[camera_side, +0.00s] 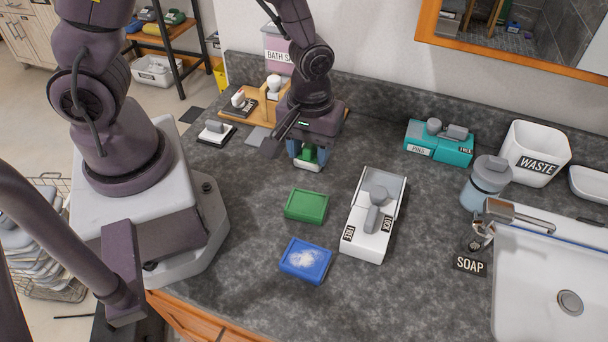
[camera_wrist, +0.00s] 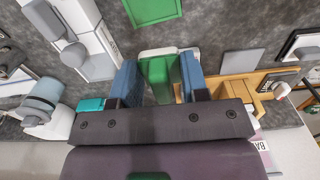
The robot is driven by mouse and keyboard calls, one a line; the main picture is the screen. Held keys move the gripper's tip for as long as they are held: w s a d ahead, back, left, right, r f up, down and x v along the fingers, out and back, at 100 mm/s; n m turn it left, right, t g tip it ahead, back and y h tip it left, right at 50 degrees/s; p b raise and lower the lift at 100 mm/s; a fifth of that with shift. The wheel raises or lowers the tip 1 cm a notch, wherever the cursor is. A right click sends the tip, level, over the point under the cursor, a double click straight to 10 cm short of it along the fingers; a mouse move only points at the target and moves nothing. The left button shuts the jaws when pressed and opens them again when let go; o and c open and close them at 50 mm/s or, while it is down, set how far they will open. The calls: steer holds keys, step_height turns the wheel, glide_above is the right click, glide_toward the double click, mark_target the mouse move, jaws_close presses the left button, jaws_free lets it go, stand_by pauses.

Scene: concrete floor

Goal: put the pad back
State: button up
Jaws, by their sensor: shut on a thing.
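My gripper (camera_side: 308,153) points down near the back of the counter, its blue fingers shut on a green pad (camera_side: 307,166) with a whitish lower edge. In the wrist view, my gripper (camera_wrist: 158,82) has a finger on either side of the green pad (camera_wrist: 156,72). I cannot tell whether the pad touches the counter. A blue block (camera_side: 306,261) with a white smear on top lies nearer the counter's front edge.
A white latch box (camera_side: 372,220) lies right of the blocks. A teal box (camera_side: 439,142), soap bottle (camera_side: 486,183), waste bin (camera_side: 533,152) and sink (camera_side: 550,270) are farther right. The front-left counter is clear.

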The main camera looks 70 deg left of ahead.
steer(key=s+a+f+n, duration=0.1)
steer(key=a, duration=0.9)
steer(key=s+a+f+n, duration=0.1)
steer(key=s+a, duration=0.1)
steer(key=a, duration=0.7)
steer(key=shift+w+a+f+m, duration=0.15)
steer(key=shift+f+m, duration=0.35)
steer(key=shift+f, duration=1.4)
steer(key=shift+w+d+f+m, duration=0.15)
steer(key=shift+f+m, duration=0.35)
steer(key=shift+f, duration=1.35)
steer(key=shift+a+f, duration=0.1)
steer(key=o, duration=0.9)
